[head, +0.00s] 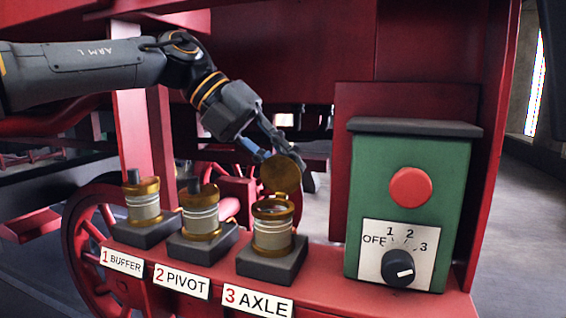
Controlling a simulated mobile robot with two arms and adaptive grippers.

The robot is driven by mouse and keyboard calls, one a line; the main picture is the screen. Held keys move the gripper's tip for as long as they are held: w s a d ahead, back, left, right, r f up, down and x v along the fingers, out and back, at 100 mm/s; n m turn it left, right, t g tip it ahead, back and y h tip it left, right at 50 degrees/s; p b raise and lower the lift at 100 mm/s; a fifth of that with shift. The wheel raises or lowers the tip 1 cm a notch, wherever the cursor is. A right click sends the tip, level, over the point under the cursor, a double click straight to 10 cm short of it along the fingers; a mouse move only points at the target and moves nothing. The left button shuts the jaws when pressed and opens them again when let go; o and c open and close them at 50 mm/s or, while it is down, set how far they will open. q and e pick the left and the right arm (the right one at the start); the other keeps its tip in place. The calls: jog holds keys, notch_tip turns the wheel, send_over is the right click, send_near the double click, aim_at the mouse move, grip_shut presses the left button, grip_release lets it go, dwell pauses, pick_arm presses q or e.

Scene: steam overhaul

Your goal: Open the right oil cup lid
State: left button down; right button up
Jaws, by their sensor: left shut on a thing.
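The right oil cup (273,230), brass with a pale banded body, stands on a dark base behind the "3 AXLE" label. Its round brass lid (280,174) is raised, tilted up nearly upright above the cup's rim, and the cup's mouth shows open. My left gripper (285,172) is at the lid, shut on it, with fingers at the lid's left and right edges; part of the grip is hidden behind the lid. My right gripper is not in view.
Two similar cups, buffer (142,200) and pivot (201,215), stand left with brass lids down. A green control box (408,180) with a red button and a dial (398,266) stands close on the right. A red frame rises behind.

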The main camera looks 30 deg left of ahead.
pick_arm(q)
jog(key=shift+w+a+f+n+g+h, duration=0.2)
jog(key=shift+w+n+g, duration=0.25)
jog(key=shift+g, duration=0.4)
jog(key=shift+w+a+f+n+g+h, duration=0.15)
jog(key=shift+w+n+g+h, duration=0.25)
jog(key=shift+g, duration=0.45)
jog(key=c, duration=1.3)
grip_release()
jog(key=shift+v, duration=3.65)
jog(key=shift+w, duration=0.1)
